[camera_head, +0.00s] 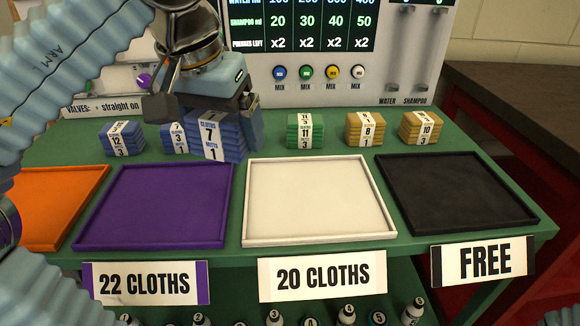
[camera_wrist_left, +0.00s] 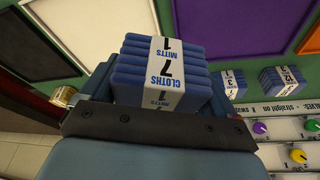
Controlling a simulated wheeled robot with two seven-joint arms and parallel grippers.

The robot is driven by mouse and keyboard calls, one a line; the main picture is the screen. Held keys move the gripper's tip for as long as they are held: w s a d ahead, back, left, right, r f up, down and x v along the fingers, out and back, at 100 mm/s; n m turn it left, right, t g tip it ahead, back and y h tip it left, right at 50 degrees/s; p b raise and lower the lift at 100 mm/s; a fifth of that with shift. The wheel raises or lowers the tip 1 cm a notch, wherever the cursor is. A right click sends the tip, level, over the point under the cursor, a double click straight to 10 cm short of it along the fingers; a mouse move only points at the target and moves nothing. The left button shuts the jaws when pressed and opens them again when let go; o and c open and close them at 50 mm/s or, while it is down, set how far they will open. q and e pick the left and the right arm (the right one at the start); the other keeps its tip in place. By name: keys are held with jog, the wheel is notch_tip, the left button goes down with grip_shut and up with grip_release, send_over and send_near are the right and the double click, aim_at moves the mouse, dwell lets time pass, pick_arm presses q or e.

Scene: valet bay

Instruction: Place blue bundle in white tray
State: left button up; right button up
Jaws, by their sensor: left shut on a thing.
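My left gripper (camera_head: 208,104) is shut on a blue bundle (camera_head: 222,142) with a white label reading 7 cloths, 1 mitt. It is held behind the gap between the purple and white trays, and seems raised. The bundle also shows in the left wrist view (camera_wrist_left: 162,78), upright between the jaws. The white tray (camera_head: 320,240) lies empty on the green table, in front and to the right of the bundle. Its far part also shows in the left wrist view (camera_wrist_left: 98,25). My right gripper is in neither view.
Two other blue bundles (camera_head: 122,139) (camera_head: 175,139) stand left of the held one. A green bundle (camera_head: 304,131) and two yellow bundles (camera_head: 365,129) (camera_head: 421,127) stand behind the white and black trays. The purple (camera_head: 155,205), orange (camera_head: 50,205) and black (camera_head: 458,190) trays are empty.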

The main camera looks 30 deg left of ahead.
pick_arm(q)
jog(key=w+d+f, duration=0.1)
jog(key=w+f, duration=0.2)
jog(key=w, duration=0.2)
jog(key=b, duration=0.2)
send_over(283, 174)
jog(key=s, duration=0.2)
notch_tip(283, 174, down, 5)
jog(key=shift+w, duration=0.1)
jog(key=shift+w+f, duration=0.2)
jog(key=shift+f, duration=0.05)
jog(key=x, duration=0.1)
jog(key=b+x, duration=0.1)
jog(key=shift+s+d+f, duration=0.15)
jog(key=shift+f, duration=0.65)
jog(key=shift+r, duration=0.1)
jog(key=o, duration=0.8)
jog(key=shift+o, duration=0.2)
